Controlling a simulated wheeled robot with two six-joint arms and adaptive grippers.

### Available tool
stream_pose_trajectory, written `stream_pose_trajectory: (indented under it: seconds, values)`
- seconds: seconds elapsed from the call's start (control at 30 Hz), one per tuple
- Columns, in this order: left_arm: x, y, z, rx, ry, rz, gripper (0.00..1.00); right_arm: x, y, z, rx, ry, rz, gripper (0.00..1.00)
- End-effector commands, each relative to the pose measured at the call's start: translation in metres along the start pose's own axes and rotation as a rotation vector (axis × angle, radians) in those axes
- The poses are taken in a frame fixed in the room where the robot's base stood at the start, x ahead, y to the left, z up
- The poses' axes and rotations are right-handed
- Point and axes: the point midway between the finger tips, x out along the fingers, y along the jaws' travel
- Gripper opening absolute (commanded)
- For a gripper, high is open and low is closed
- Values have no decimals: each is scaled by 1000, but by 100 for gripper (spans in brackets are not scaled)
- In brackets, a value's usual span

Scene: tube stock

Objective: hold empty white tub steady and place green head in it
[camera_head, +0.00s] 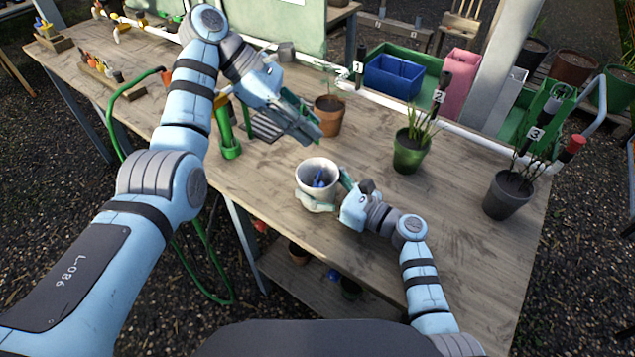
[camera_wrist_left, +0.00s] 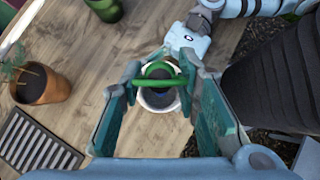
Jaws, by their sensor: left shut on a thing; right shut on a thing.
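The white tub (camera_head: 303,180) stands near the front edge of the bench. Something blue and dark shows inside it. My right gripper (camera_head: 345,188) is shut on the tub's right side. My left gripper (camera_head: 308,128) is above and behind the tub, pointing down to the right. In the left wrist view, my left gripper (camera_wrist_left: 160,80) is shut on the green head (camera_wrist_left: 157,69), a green ring with a bar across it. The white tub (camera_wrist_left: 150,99) lies behind it in that view, partly covered. The green head is hidden in the head view.
A terracotta pot (camera_head: 328,118) and a dark slatted tray (camera_head: 266,124) are near my left gripper. A green potted plant (camera_head: 409,153) and a dark potted plant (camera_head: 506,195) stand to the right. A blue bin (camera_head: 392,77) is at the back. The bench right of my right gripper is clear.

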Motion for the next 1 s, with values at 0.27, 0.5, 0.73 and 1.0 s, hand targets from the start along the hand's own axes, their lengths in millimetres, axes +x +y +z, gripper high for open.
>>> stream_pose_trajectory:
  seconds: [0.27, 0.5, 0.73, 1.0]
  values:
    - [15, 0, -13, -1, -1, -1, 16, 0, 0, 0, 0, 0, 0, 38]
    - [27, 0, -25, -1, -1, -1, 16, 0, 0, 0, 0, 0, 0, 38]
    - [39, 0, -36, 0, 0, -1, 16, 0, 0, 0, 0, 0, 0, 38]
    - [53, 0, -48, -1, -1, -2, 16, 0, 0, 0, 0, 0, 0, 38]
